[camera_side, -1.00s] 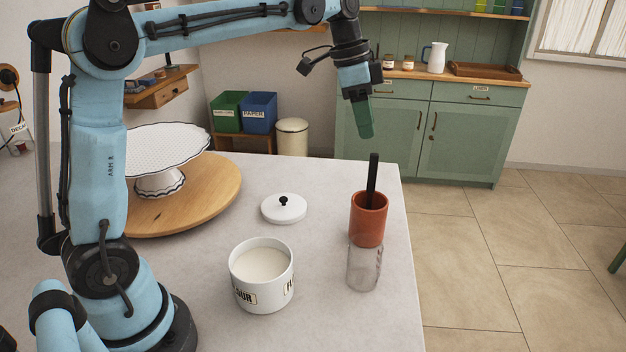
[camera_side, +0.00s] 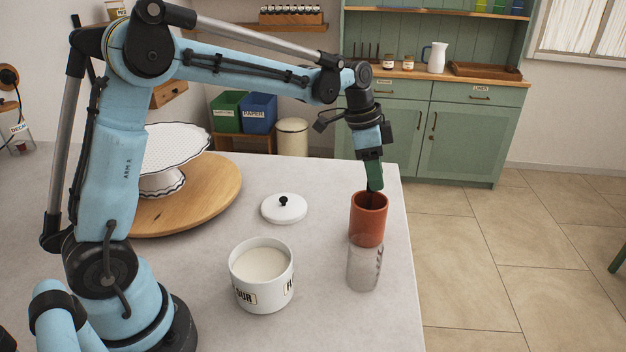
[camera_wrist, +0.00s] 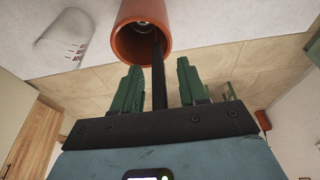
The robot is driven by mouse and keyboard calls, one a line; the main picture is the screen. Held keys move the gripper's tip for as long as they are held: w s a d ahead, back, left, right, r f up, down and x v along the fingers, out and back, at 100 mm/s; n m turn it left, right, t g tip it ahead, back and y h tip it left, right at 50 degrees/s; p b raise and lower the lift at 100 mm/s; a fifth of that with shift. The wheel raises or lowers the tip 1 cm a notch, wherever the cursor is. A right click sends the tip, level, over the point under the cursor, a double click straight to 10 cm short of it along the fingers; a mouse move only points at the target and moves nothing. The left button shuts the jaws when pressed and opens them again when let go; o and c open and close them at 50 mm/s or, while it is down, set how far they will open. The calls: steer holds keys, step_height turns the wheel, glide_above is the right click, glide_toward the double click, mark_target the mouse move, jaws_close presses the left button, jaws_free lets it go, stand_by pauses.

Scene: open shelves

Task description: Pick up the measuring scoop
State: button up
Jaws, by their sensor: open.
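The measuring scoop (camera_wrist: 158,75) stands in a terracotta-coloured pot (camera_side: 369,222), with its dark handle sticking up out of the mouth. In the wrist view the handle runs between the two green fingers of my gripper (camera_wrist: 159,85), with a gap on either side. A metallic part shows down inside the pot (camera_wrist: 142,30). In the side view my gripper (camera_side: 375,180) points down just above the pot's rim, and its fingers hide most of the handle.
A clear glass (camera_side: 364,265) stands right in front of the pot. A white flour canister (camera_side: 262,292) with white powder and its lid (camera_side: 284,208) are to the left. A scalloped cake stand sits on a round wooden board (camera_side: 215,205). The counter's right edge is close to the pot.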

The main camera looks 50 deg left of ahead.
steer(key=shift+f, duration=0.15)
jaws_close()
stand_by(0.4)
